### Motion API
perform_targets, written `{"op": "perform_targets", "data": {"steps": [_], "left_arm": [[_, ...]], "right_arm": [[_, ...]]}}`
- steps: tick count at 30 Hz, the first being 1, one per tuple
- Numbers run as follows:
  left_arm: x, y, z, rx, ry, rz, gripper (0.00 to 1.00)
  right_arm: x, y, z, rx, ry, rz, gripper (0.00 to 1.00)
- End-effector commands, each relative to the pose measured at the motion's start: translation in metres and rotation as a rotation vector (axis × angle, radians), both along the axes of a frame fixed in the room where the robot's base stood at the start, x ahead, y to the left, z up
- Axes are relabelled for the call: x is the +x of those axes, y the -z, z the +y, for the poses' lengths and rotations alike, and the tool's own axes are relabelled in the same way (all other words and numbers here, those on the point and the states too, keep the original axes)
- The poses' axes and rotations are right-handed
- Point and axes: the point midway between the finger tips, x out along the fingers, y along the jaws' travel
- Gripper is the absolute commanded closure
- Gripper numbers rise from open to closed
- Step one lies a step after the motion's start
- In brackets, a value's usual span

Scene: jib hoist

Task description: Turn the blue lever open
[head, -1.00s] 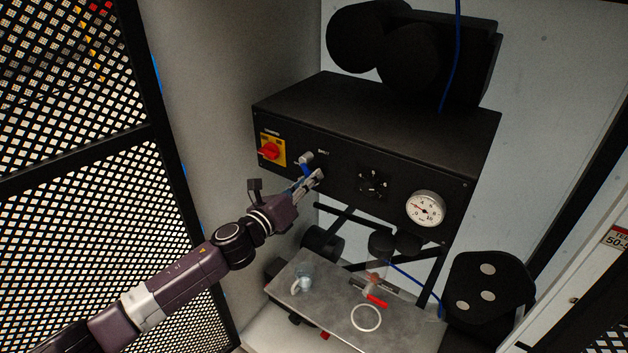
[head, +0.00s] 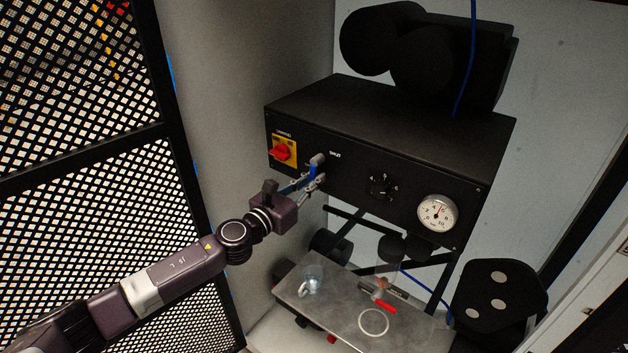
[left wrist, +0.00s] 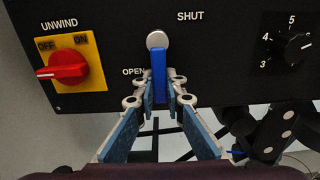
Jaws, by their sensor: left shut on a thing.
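The blue lever (left wrist: 158,75) hangs from a round silver pivot on the black panel. In the left wrist view it points straight down, beside the OPEN label and away from the SHUT label at upper right. It also shows in the head view (head: 311,171), partly covered by the fingers. My left gripper (left wrist: 160,90) is shut on the lever's lower part, one finger on each side; it also shows in the head view (head: 309,182). My right gripper is in neither view.
A red UNWIND switch (left wrist: 62,67) on a yellow plate sits left of the lever. A black dial (head: 383,187) and a round gauge (head: 437,213) sit to the right. Below is a metal plate (head: 345,315) with a cup and a ring. Black mesh (head: 90,210) stands left.

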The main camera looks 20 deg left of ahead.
Motion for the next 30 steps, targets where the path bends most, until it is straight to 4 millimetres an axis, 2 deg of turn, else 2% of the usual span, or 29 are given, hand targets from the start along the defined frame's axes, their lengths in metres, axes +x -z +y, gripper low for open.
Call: {"op": "perform_targets", "data": {"steps": [11, 12, 17, 26, 30], "left_arm": [[0.0, 0.0, 0.001, 0.01, -0.001, -0.004, 1.0], [0.0, 0.0, 0.001, 0.01, -0.002, -0.004, 0.88], [0.0, 0.0, 0.001, 0.008, -0.001, -0.003, 0.71], [-0.001, 0.0, 0.001, 0.007, 0.0, -0.002, 0.71], [-0.013, 0.001, 0.006, 0.007, -0.001, -0.001, 0.71]], "right_arm": [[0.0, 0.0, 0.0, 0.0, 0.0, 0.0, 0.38], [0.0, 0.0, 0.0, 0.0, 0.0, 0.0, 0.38], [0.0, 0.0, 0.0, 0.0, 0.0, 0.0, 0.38], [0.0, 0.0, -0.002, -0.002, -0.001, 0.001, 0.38], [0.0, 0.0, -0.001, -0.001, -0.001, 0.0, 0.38]]}}
